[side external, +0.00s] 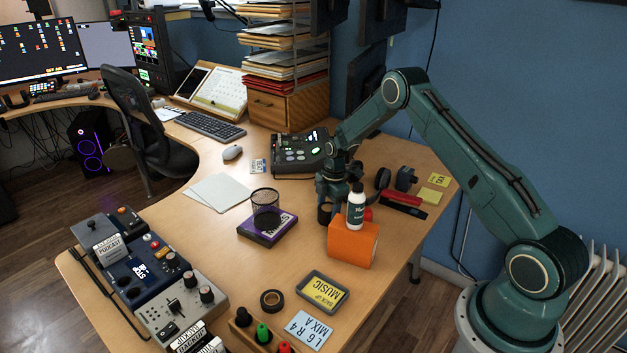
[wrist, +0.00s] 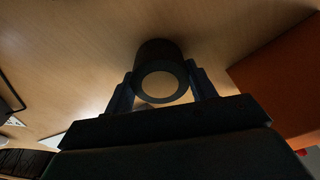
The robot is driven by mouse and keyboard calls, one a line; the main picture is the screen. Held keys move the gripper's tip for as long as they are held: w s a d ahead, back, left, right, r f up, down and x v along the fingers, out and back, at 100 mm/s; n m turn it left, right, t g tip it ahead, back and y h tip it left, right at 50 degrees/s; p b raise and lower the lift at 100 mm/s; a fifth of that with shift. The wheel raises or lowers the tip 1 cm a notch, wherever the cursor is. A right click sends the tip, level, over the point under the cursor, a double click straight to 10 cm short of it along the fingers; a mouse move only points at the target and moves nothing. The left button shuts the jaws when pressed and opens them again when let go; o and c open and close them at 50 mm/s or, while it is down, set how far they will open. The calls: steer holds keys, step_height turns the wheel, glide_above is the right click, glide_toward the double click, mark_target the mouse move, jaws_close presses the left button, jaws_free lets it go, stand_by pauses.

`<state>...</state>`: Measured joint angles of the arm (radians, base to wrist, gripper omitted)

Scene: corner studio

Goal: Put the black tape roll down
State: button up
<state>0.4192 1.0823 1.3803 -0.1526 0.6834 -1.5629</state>
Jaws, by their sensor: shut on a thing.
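My gripper (side external: 326,204) is low over the table (side external: 205,265), just behind the orange block. It is shut on a black tape roll (side external: 324,214), partly hidden by the fingers and the orange block. In the wrist view the black tape roll (wrist: 158,50) sits between the two fingers, its round pale opening facing the camera. I cannot tell whether its underside touches the wood. A second black roll (side external: 271,300) lies flat near the front of the table.
A mesh cup (side external: 265,208) sits on a purple box (side external: 268,232) to the left. A black desk phone (side external: 298,152) is behind. Bare wood lies left of the gripper.

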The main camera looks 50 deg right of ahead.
steer(key=o, duration=1)
steer(key=shift+o, duration=0.2)
steer(key=shift+r, duration=0.15)
step_height(320, 180, up, 12)
steer(key=d, duration=0.1)
steer(key=shift+s+d, duration=0.15)
steer(key=shift+s, duration=0.1)
